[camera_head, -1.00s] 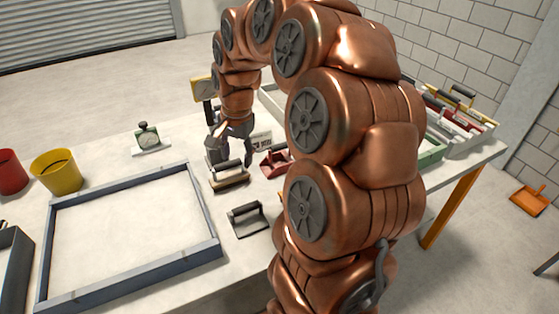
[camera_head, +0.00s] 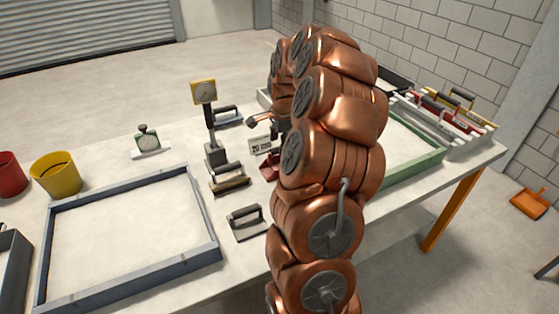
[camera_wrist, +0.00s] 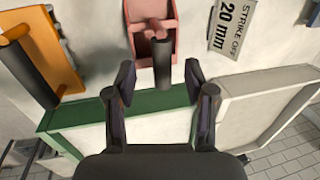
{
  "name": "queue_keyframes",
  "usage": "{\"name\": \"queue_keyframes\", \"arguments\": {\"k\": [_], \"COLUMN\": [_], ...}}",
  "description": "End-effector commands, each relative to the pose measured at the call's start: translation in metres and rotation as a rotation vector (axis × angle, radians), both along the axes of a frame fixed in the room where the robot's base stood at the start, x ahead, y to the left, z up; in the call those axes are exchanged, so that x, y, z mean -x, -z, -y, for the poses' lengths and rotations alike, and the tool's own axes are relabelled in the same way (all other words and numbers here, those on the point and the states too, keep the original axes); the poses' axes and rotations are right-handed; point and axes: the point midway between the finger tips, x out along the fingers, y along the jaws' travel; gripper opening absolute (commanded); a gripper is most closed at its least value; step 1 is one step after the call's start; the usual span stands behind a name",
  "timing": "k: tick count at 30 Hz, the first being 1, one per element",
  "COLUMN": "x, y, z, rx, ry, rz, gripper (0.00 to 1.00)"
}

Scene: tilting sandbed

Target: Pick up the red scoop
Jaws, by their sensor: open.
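The red scoop (camera_wrist: 153,22) lies at the top middle of the wrist view, pinkish-red with a dark handle (camera_wrist: 163,60) pointing down toward my gripper. In the head view a small part of the red scoop (camera_head: 268,168) shows at the left edge of my arm, which hides the rest. My gripper (camera_wrist: 160,78) is open and empty in the wrist view, and the handle's end appears between its fingertips. I cannot tell how far above the handle the fingers are. In the head view my arm mostly hides the gripper.
An orange tool (camera_wrist: 58,62) with a dark handle lies left of the scoop, and a "STRIKE OFF 20 mm" sign (camera_wrist: 232,28) right of it. A green frame (camera_wrist: 75,118) and a pale frame (camera_wrist: 225,110) are nearby. A yellow-headed gauge (camera_head: 204,92) stands left of my arm.

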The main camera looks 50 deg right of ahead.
Motion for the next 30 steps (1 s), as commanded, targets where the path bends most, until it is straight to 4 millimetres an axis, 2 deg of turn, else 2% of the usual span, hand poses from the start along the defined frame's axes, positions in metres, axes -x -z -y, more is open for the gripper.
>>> {"name": "queue_keyframes", "arguments": {"k": [12,19,30], "x": [-0.008,-0.009,-0.009], "y": [0.043,0.045,0.044], "z": [0.008,0.009,0.008], "rx": [-0.003,0.0,0.0], "ry": [-0.002,-0.001,-0.001], "rz": [-0.003,-0.001,-0.001], "gripper": [0.54,0.54,0.16]}}
